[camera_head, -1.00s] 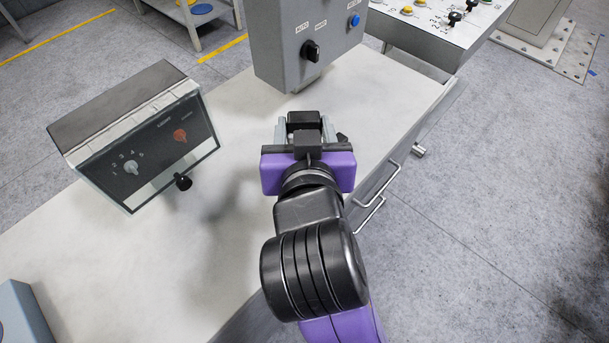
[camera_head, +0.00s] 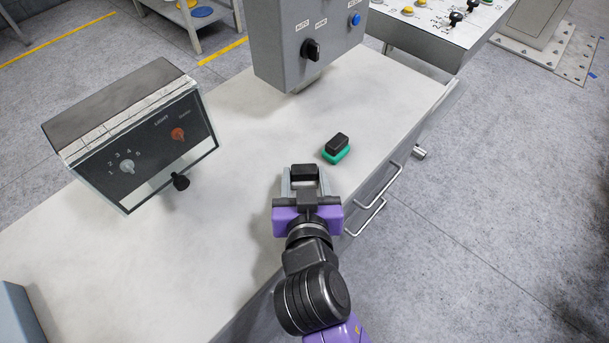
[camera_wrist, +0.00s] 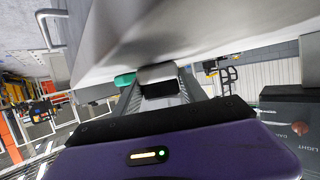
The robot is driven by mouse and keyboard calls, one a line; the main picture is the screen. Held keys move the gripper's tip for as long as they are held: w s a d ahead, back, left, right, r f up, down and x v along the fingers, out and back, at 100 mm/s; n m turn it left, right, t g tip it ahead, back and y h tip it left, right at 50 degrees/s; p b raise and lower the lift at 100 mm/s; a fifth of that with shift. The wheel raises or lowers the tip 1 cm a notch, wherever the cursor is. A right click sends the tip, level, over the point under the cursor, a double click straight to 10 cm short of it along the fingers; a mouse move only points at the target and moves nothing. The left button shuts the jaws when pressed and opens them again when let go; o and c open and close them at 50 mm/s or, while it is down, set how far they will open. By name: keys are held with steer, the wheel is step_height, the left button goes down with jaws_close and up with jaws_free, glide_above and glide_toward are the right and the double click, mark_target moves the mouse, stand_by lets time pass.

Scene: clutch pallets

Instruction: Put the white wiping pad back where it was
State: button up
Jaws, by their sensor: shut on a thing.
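My gripper (camera_head: 304,172) is shut on the white wiping pad, above the near right part of the bench top. In the head view only the pad's black grip (camera_head: 304,174) shows between the fingers. In the wrist view the pad's pale face (camera_wrist: 157,73) and its black grip show between the fingers. The pad's underside is hidden in the head view, and I cannot tell whether it touches the bench. A green pad (camera_head: 335,156) with a black grip lies on the bench just beyond and right of my gripper. It also shows in the wrist view (camera_wrist: 124,80).
The pale bench top (camera_head: 225,215) is clear left of my gripper. A dial box (camera_head: 150,150) stands at the left, and a grey switch box (camera_head: 305,45) at the back. Drawer handles (camera_head: 380,180) stick out from the bench's right side. A blue-grey box (camera_head: 15,315) is at lower left.

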steer(key=o, duration=1.4)
steer(key=shift+f, duration=0.1)
steer(key=shift+c, duration=0.2)
steer(key=shift+r, duration=0.25)
steer(key=v, duration=1.2)
steer(key=shift+b, duration=0.4)
steer(key=shift+f, duration=0.15)
